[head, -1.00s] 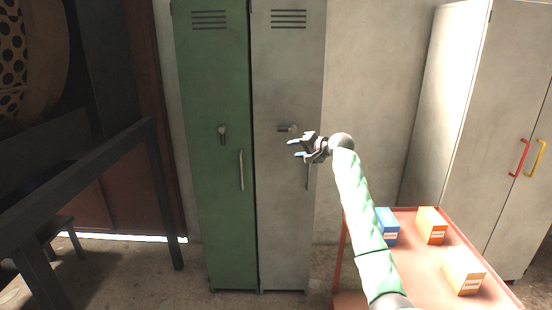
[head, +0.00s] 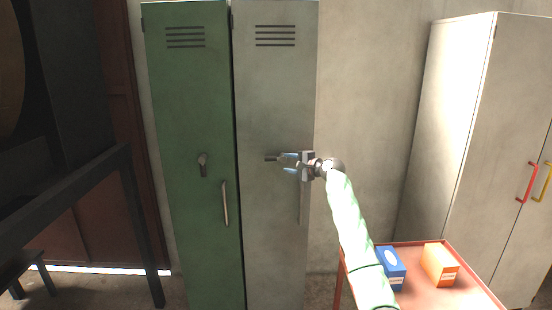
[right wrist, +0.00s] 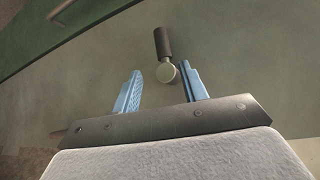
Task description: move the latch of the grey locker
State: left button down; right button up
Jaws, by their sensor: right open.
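The grey locker (head: 272,90) stands beside the green locker (head: 190,100), its door closed. Its latch (head: 271,159) lies about level in the head view, with its dark grip pointing left. In the right wrist view the latch shows a round hub (right wrist: 166,73) and a dark grip (right wrist: 162,42). My right gripper (head: 289,163) is open at the latch in the head view. In the right wrist view its blue fingertips (right wrist: 158,80) stand on either side of the hub, the right one closer. I cannot tell whether they touch. My left gripper is not in view.
The green locker's latch (head: 202,164) hangs down. A red cart (head: 425,245) at lower right carries a blue box (head: 391,268) and an orange box (head: 439,264). A pale cabinet (head: 465,120) stands at right. A dark frame (head: 70,195) is at left.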

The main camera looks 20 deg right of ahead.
aim_at(276, 160)
jog(key=p+x, duration=0.1)
jog(key=x, duration=0.1)
jog(key=p+x, duration=0.1)
jog(key=x, duration=0.1)
jog(key=p+x, duration=0.1)
jog(key=x, duration=0.1)
jog(key=shift+w+r, duration=0.1)
jog(key=shift+r, duration=0.2)
jog(key=shift+w+a, duration=0.35)
jog(key=shift+a, duration=0.15)
jog(key=shift+w+f, duration=0.15)
jog(key=shift+f, duration=0.05)
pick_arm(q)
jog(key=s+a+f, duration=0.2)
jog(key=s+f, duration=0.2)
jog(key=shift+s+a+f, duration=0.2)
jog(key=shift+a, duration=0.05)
pick_arm(e)
grip_shut()
